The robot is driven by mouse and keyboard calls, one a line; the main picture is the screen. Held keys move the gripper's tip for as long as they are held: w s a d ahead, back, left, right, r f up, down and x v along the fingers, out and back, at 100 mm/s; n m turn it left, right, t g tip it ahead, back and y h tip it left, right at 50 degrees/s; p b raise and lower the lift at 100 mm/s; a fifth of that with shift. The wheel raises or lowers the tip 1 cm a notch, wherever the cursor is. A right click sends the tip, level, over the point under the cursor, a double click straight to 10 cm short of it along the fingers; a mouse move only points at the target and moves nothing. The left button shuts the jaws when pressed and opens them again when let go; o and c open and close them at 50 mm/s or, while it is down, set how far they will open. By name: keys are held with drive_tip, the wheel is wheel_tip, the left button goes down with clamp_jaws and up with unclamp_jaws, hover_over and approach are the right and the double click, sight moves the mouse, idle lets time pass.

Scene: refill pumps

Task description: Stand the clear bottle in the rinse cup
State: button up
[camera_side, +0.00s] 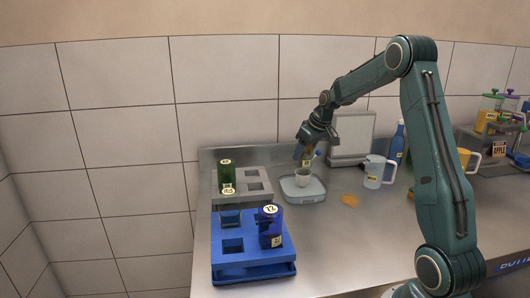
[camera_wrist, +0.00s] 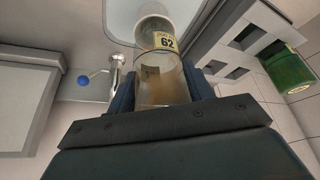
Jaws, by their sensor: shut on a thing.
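The clear bottle (camera_wrist: 160,85) has a yellow label reading 62 and amber contents in the wrist view. My gripper (camera_wrist: 161,92) is shut on it, with a dark blue finger on each side. In the side view my gripper (camera_side: 306,152) holds the bottle (camera_side: 308,161) over the small white rinse cup (camera_side: 303,178), which stands on a pale square tray (camera_side: 303,193). In the wrist view the cup (camera_wrist: 152,27) shows just beyond the bottle's far end. I cannot tell whether the bottle's base is above the rim or inside the cup.
A grey rack (camera_side: 257,184) with a green bottle (camera_side: 227,177) stands left. A blue rack (camera_side: 250,262) with a blue bottle (camera_side: 270,226) is in front. A pitcher (camera_side: 374,172), an orange spill (camera_side: 350,200) and a blue bottle (camera_side: 396,146) are right.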

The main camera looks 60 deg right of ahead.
drive_tip(key=shift+f, duration=0.4)
idle(0.3)
drive_tip(key=o, duration=1.1)
drive_tip(key=shift+o, duration=0.2)
drive_tip(key=shift+r, duration=4.45)
